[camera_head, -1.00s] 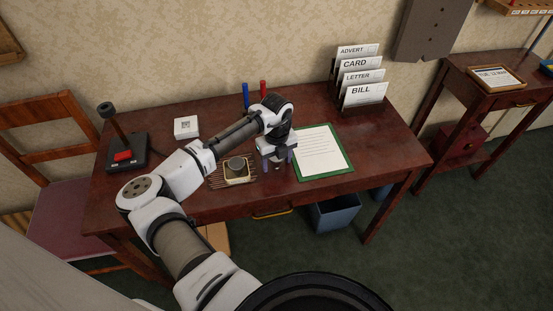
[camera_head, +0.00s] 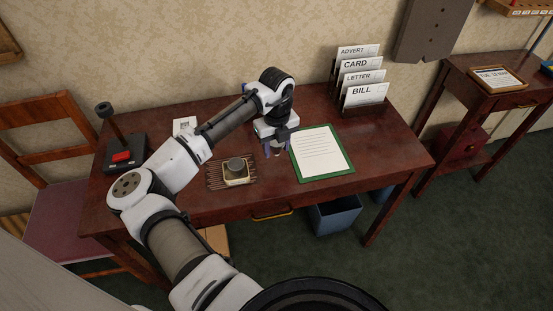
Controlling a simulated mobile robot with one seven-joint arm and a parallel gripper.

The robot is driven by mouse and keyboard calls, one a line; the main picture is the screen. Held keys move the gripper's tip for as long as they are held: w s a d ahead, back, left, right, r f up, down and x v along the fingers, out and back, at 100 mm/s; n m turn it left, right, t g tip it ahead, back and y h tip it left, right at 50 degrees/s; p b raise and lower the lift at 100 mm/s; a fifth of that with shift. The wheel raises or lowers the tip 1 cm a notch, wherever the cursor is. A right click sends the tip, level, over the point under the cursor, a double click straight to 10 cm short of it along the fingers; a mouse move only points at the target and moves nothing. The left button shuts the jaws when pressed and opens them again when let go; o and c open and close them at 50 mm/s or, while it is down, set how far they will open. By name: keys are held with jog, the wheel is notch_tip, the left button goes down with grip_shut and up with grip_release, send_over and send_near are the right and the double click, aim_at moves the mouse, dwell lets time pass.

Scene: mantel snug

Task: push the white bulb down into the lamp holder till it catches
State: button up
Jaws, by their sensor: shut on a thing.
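My gripper (camera_head: 278,150) is over the desk, just left of the green-edged paper. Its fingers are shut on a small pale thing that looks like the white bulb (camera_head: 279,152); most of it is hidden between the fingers. A beige square block with a dark grey round top (camera_head: 236,171), which looks like the lamp holder, stands on a slatted brown mat (camera_head: 215,183). It is to the left of my gripper and a little nearer the front edge. The gripper and the block are apart.
The desk (camera_head: 340,192) holds a green-edged paper (camera_head: 321,152), a letter rack (camera_head: 360,94), a white box (camera_head: 184,125) and a black base with a red button and a leaning post (camera_head: 124,155). A chair (camera_head: 50,200) stands left. The desk's front right is clear.

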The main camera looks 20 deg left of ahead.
notch_tip(320, 180, up, 13)
jog(key=b, duration=0.2)
jog(key=shift+r, duration=0.2)
jog(key=shift+f, duration=0.1)
